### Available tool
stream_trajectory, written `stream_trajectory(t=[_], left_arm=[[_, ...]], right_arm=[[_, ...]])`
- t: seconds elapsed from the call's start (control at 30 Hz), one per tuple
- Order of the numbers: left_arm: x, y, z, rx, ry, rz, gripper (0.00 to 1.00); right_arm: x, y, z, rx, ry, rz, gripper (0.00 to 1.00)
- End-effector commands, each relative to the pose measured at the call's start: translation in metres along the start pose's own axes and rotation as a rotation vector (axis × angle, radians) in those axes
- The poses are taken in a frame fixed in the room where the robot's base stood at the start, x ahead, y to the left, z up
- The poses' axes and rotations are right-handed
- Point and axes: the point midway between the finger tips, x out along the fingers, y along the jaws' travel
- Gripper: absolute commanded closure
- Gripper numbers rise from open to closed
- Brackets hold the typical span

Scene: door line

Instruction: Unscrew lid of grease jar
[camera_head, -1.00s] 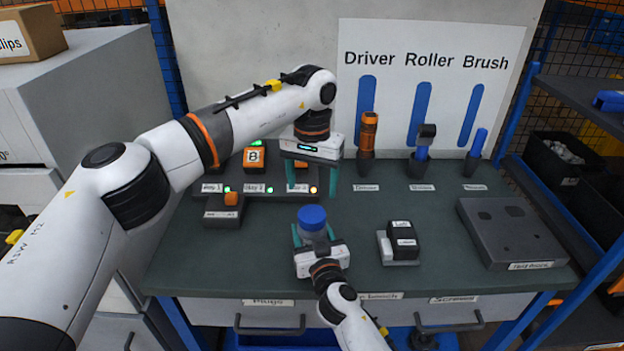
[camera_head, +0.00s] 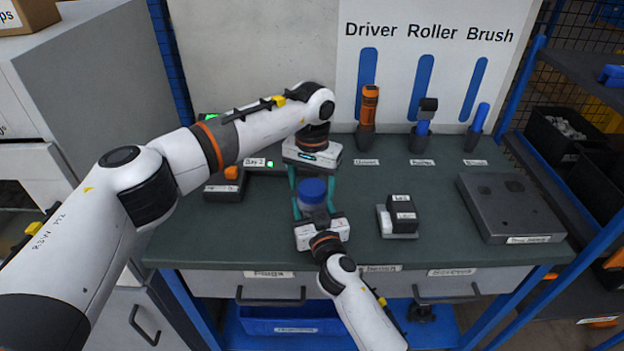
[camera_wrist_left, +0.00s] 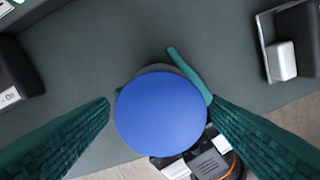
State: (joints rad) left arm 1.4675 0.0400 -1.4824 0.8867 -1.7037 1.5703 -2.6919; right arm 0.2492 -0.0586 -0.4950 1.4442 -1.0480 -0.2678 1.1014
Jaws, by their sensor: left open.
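The grease jar (camera_head: 313,207) stands upright at the front middle of the bench with its round blue lid (camera_head: 312,189) on top. The lid (camera_wrist_left: 161,112) fills the middle of the left wrist view and hides most of the jar body. My left gripper (camera_head: 311,184) points down over the jar, open, with one teal finger on each side of the lid; a gap shows on the left side in the wrist view. My right gripper (camera_head: 317,215) comes from the front, low, with its fingers around the jar body; its grip is partly hidden.
A dark block on a grey base (camera_head: 400,219) stands right of the jar. A grey fixture plate (camera_head: 510,208) lies farther right. Driver (camera_head: 368,115), roller (camera_head: 424,125) and brush (camera_head: 477,126) stand at the back. A battery bay block (camera_head: 224,190) is at left.

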Motion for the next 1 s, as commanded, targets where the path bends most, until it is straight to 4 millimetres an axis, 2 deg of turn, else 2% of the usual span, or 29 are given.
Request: stream_trajectory(t=[0.03,0.3,0.47,0.57,1.0], left_arm=[[0.0,-0.0001,0.0,0.0,0.0,0.0,0.31],[-0.0003,0.0,0.0,0.0,0.0,0.0,0.74],[-0.0005,0.0,0.0001,-0.017,0.0,0.001,0.74],[-0.0006,0.0002,0.0001,-0.116,0.0,0.001,0.74],[-0.0017,0.0003,-0.0001,-1.075,-0.001,0.0,0.74]], right_arm=[[-0.0003,-0.0001,-0.0015,0.0,0.003,0.0,1.0],[-0.0003,-0.0002,-0.0016,0.0,0.003,-0.001,1.0],[-0.0003,-0.0002,-0.0016,0.0,0.003,-0.001,1.0],[-0.0003,-0.0002,-0.0016,0.0,0.003,-0.001,1.0],[-0.0004,-0.0003,-0.0017,0.0,0.003,-0.001,1.0]])
